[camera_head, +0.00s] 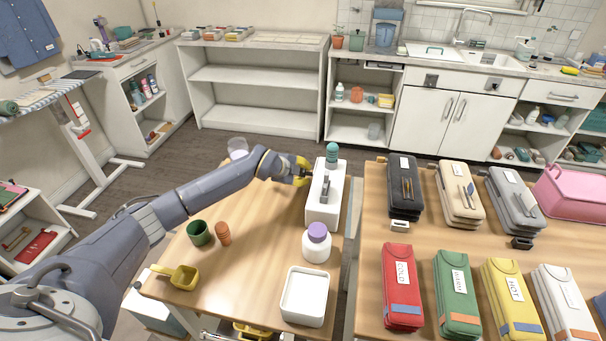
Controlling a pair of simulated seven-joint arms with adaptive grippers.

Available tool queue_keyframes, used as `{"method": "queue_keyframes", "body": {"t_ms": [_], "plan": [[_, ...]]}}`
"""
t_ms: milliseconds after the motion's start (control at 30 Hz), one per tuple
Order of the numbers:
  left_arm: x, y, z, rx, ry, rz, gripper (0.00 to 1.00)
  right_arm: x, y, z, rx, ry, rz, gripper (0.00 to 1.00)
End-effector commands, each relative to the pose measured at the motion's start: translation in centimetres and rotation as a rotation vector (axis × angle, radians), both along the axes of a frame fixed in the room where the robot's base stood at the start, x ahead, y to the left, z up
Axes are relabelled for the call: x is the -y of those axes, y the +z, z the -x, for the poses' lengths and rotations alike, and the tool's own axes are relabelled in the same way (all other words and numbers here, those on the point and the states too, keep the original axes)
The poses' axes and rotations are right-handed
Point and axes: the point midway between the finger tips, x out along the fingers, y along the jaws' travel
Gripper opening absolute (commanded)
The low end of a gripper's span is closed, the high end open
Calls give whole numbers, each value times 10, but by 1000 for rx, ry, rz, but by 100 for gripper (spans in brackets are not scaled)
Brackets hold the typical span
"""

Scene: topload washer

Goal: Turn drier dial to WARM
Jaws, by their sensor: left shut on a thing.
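My left gripper (303,173), with yellow and dark fingers, is at the upper left side of a white box-shaped unit (322,212) on the wooden table. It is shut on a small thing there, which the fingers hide. The unit has a grey part on top, and a teal-topped bottle shape (332,153) stands at its far end. I cannot make out a drier dial or its marks. A green pouch (456,295) on the right table carries a label that seems to read WARM. My right gripper is not in view.
A purple-capped white bottle (316,243), white tray (305,296), green cup (199,233), orange cup (223,233) and yellow scoop (183,277) stand on the left table (250,280). The right table holds several pouches, including a red one (402,288) marked COLD. A gap separates the tables.

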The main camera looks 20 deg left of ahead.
Motion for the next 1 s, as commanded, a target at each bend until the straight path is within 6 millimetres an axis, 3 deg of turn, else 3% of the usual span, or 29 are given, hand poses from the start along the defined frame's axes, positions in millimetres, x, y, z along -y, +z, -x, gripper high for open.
{"method": "queue_keyframes", "body": {"t_ms": [33, 167, 200, 433, 767, 1000], "plan": [[-2, 8, -4, 16, 2, 0, 0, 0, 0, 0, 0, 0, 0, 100], [-2, 9, -5, 17, 2, 1, 0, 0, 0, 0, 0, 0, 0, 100], [-2, 9, -5, 17, 2, 1, 24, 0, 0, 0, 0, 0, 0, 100], [-1, 6, -3, 11, 1, 1, 51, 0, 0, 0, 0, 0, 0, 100], [-1, 4, 0, 5, 0, 1, 52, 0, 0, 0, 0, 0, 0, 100], [-9, 22, 20, 5, -1, 0, 52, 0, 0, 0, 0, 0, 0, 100]]}}
